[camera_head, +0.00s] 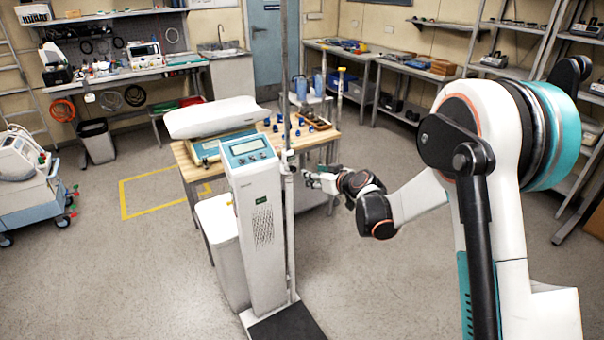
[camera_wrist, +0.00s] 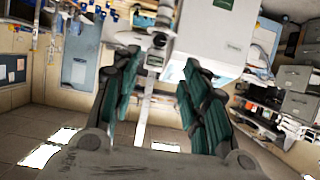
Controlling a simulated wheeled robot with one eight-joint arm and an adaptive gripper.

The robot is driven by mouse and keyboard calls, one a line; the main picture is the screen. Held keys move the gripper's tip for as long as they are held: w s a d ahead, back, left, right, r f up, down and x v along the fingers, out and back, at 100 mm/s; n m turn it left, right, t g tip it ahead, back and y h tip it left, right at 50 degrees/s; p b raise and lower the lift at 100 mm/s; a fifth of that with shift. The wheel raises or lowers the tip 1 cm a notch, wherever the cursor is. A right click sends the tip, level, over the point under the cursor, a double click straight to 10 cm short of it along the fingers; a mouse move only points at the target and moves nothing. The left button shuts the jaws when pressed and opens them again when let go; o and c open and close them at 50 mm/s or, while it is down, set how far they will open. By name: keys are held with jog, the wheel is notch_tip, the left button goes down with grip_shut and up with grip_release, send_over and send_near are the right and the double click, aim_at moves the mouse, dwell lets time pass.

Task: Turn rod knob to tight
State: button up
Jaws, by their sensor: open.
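A tall grey rod (camera_head: 285,90) stands beside the white column device with a teal panel (camera_head: 248,150). My gripper (camera_head: 312,180) reaches in from the right, close to the clamp. In the wrist view my gripper (camera_wrist: 160,64) is open, with its teal-padded fingers on either side of the rod (camera_wrist: 145,110). The clamp with a small dark knob (camera_wrist: 159,41) shows at the fingertips, between or just beyond them. I cannot tell whether a finger touches it, nor how the knob is turned.
A wooden table (camera_head: 185,165) with small blue-topped items stands behind the column. A dark base plate (camera_head: 288,325) lies at the rod's foot. A blue-white cart (camera_head: 30,185) stands at far left. Shelves and benches line the walls. The floor in front is clear.

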aim_at(294, 170)
jog(key=b+x, duration=0.3)
jog(key=x, duration=1)
jog(key=shift+f, duration=0.1)
grip_shut()
